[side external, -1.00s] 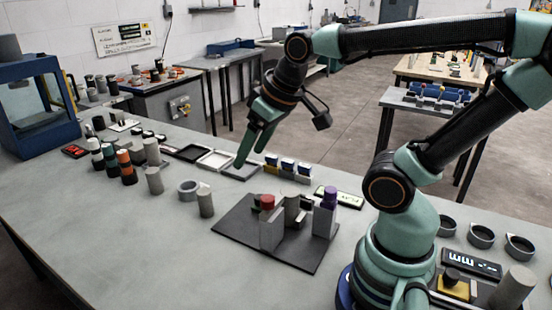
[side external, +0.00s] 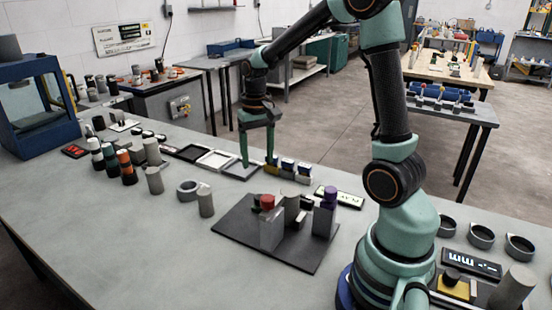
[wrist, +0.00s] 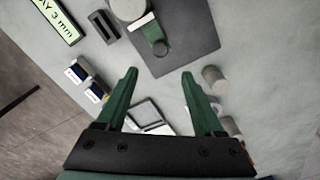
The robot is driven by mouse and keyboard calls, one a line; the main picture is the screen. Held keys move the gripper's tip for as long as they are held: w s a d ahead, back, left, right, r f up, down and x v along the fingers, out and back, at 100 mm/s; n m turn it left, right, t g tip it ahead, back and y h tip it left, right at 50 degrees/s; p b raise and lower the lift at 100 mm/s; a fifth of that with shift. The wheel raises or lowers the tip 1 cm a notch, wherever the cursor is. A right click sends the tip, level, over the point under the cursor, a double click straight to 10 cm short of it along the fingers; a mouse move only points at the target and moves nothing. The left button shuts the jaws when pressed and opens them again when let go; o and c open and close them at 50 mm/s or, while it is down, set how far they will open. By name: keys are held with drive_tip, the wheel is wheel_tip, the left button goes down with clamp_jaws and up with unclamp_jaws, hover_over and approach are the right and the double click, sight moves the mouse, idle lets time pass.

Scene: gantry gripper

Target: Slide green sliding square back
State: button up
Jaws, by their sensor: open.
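A small green piece (wrist: 153,32) shows in the wrist view on the dark plate (wrist: 195,45), close to a grey rounded part and a small dark round part. I take it for the green sliding square, but its shape is partly covered. In the side view the dark plate (side external: 235,233) carries grey blocks with a red-topped cylinder (side external: 267,202) and a purple one (side external: 329,196); I cannot make out the green piece there. My gripper (side external: 257,160) points down, behind the plate, near the flat trays. In the wrist view its fingers (wrist: 158,82) are apart with nothing between them.
Flat trays (side external: 214,160) and several blue-and-white blocks (side external: 288,166) stand near my gripper. The front left of the bench is clear.

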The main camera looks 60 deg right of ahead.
sight(259, 196)
wheel_tip(259, 196, down, 12)
drive_tip(key=shift+r, duration=0.25)
idle(0.3)
clamp_jaws()
idle(1.3)
